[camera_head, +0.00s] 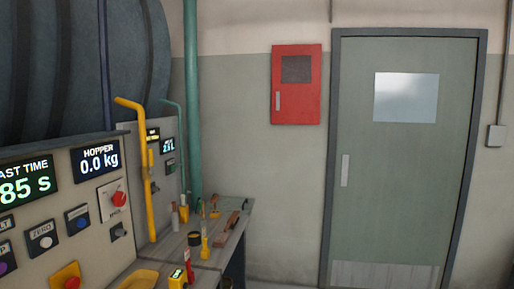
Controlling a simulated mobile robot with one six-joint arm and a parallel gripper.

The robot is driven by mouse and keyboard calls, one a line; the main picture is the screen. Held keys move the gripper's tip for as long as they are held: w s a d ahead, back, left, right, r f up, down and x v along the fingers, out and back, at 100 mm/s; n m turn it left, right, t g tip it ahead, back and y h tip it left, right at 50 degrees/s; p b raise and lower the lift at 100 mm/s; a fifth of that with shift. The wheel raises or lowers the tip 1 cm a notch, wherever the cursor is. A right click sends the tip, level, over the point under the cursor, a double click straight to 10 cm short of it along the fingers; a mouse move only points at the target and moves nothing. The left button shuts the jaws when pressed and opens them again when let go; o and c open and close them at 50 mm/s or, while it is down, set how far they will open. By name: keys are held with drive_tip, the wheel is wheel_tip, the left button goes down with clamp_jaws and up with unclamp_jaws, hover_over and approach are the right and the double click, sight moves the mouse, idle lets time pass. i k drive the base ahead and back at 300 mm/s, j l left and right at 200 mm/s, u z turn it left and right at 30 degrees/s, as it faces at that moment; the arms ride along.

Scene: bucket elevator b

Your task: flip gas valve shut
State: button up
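A yellow pipe (148,195) runs up the front of the grey panels at the left and bends left at its top. A small yellow fitting sits on its upper right side; I cannot tell whether this is the gas valve or how its handle is set. A thin green pipe (183,150) with a bent top stands behind it. No other clear gas valve shows. My gripper is not in view.
A bench (231,238) holds several small tools and yellow-handled items. A control panel (75,172) with lit displays and buttons fills the lower left. A red wall box (297,100) hangs beside a closed grey-green door (400,190). Floor shows only narrowly at the bottom.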

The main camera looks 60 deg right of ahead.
sight(151, 157)
drive_tip(key=i+l+z, duration=0.2)
drive_tip(key=l+z, duration=0.15)
drive_tip(key=i+l+z, duration=0.35)
drive_tip(key=l, duration=0.15)
